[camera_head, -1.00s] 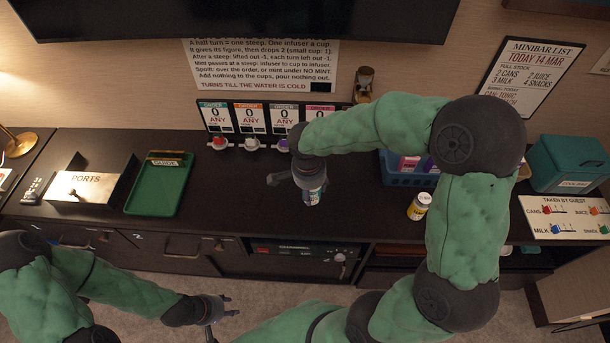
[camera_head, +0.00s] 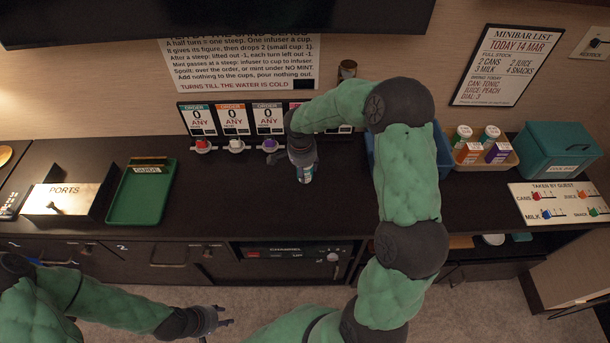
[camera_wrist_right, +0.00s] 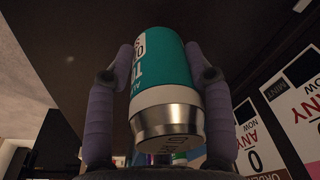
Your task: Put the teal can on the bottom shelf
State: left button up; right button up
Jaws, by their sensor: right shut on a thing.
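The teal can (camera_wrist_right: 165,62) has a white band and a silver end. It fills the middle of the right wrist view, between the two fingers of my right gripper (camera_wrist_right: 160,85). In the head view the can (camera_head: 306,173) shows small below my right gripper (camera_head: 302,155), over the dark counter in front of the order cards; whether it touches the counter I cannot tell. My left gripper (camera_head: 222,317) is low in front of the cabinets, fingers apart and empty. An open shelf space (camera_head: 470,270) lies under the counter at the right, partly hidden by my right arm.
A tray of small bottles and cartons (camera_head: 510,161), a teal cool box (camera_head: 560,150) and a blue basket (camera_head: 446,155) stand at the counter's right. A green tray (camera_head: 121,205) and a ports box (camera_head: 40,205) are at the left. Clear counter lies between them.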

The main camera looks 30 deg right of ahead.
aim_at(305, 174)
jog(key=shift+w+d+f+b, duration=0.15)
jog(key=shift+f+b, duration=0.2)
jog(key=shift+f, duration=0.55)
jog(key=shift+w+f+b, duration=0.1)
jog(key=shift+f+b, duration=0.2)
jog(key=shift+f, duration=0.6)
jog(key=shift+f, duration=0.15)
jog(key=o, duration=1.2)
jog(key=shift+o, duration=0.8)
